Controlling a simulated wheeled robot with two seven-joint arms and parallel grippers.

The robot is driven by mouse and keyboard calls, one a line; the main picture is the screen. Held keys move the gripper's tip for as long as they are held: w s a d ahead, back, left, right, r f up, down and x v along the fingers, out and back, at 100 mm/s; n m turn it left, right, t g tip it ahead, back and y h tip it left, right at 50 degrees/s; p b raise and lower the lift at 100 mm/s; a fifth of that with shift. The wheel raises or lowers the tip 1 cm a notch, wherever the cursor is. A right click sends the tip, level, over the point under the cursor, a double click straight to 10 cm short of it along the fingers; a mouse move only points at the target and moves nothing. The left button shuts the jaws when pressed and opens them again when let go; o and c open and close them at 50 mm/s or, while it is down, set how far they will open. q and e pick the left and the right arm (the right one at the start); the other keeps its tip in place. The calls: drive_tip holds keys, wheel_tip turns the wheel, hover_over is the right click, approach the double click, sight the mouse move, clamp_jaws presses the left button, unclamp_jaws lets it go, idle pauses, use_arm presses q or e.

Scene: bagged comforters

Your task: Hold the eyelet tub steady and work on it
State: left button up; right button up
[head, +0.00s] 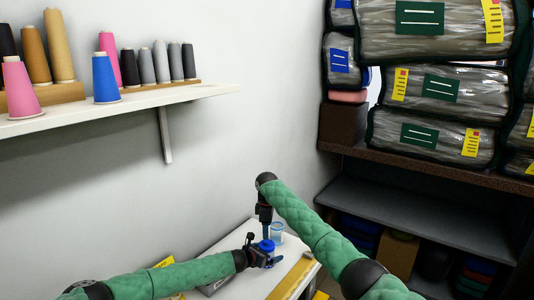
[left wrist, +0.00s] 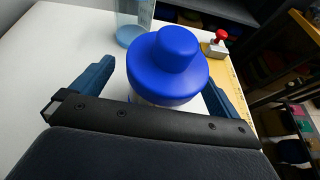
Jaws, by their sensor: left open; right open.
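The eyelet tub, with a blue knobbed lid (left wrist: 168,72), stands on the white table in the left wrist view, and its lid also shows in the head view (head: 267,245). My left gripper (head: 272,262) is open, with one blue finger on each side of the tub in the left wrist view (left wrist: 158,88). I cannot tell whether the fingers touch it. The tub's lower body is mostly hidden by the lid and my gripper. My right gripper (head: 266,231) is open and points down close above the lid in the head view.
A clear cup with a blue base (left wrist: 132,30) stands just behind the tub. A red-handled stamp (left wrist: 217,43) is near a yellow ruler strip (head: 291,279) along the table's right edge. A shelf of thread cones (head: 120,104) hangs above left; bagged comforters (head: 432,95) fill the right rack.

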use_arm(q)
drive_tip(key=shift+a+r, duration=0.1)
use_arm(e)
drive_tip(key=shift+r, duration=0.15)
idle(0.3)
use_arm(q)
drive_tip(key=shift+r+p+v, duration=0.2)
drive_tip(key=shift+p+v, duration=0.7)
drive_tip(key=shift+v, duration=0.3)
drive_tip(key=shift+r+p+v, duration=0.2)
drive_tip(key=shift+p+v, duration=0.7)
drive_tip(key=shift+v, duration=0.25)
drive_tip(key=shift+s+r, duration=0.1)
use_arm(e)
wheel_tip(320, 180, up, 4)
drive_tip(key=shift+f, duration=0.15)
use_arm(q)
drive_tip(key=shift+a, duration=0.1)
